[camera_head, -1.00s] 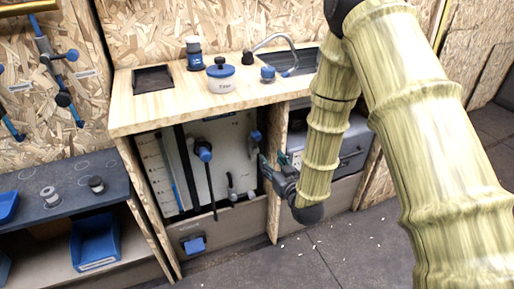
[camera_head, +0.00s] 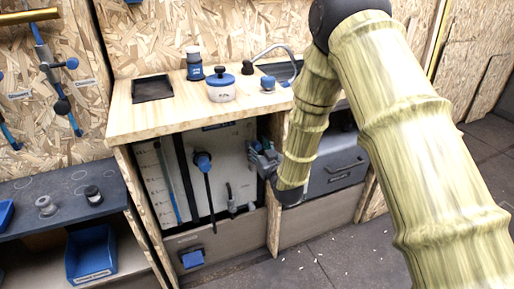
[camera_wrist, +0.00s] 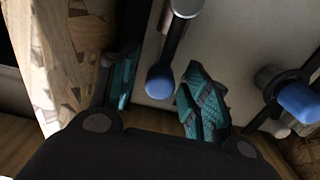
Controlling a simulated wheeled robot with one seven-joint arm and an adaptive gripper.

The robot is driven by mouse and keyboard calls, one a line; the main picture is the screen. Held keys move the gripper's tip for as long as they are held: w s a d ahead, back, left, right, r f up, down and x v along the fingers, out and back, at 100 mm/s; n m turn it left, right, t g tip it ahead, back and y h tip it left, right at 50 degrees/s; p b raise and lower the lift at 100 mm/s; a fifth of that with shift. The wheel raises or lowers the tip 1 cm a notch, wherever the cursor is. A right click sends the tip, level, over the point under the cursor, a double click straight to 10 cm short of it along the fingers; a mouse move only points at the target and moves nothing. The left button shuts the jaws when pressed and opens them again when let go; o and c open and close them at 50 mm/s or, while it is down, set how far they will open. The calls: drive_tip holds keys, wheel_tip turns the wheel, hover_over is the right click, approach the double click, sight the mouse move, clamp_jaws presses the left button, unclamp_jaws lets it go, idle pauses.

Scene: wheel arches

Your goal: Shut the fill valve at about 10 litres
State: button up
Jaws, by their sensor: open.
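The tank panel (camera_head: 232,160) has a pale gauge (camera_head: 150,175) with scale marks and a narrow blue strip; its reading is too small to make out. A blue-knobbed valve (camera_head: 203,160) with a long dark rod stands left of my gripper (camera_head: 262,152). In the wrist view, a metal lever with a blue tip (camera_wrist: 160,82) lies between the open teal fingers of my gripper (camera_wrist: 158,92), with gaps on both sides. My gripper is at the panel's right edge and hides this lever in the head view. I cannot tell which one is the fill valve.
A wooden post (camera_head: 274,220) stands close beside my gripper, with a grey drawer unit (camera_head: 335,170) to its right. Another blue handle (camera_wrist: 298,100) is near the right finger in the wrist view. A jar (camera_head: 221,88) stands on the countertop above.

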drive_tip(key=shift+w+a, duration=0.15)
drive_tip(key=shift+w, duration=0.25)
clamp_jaws()
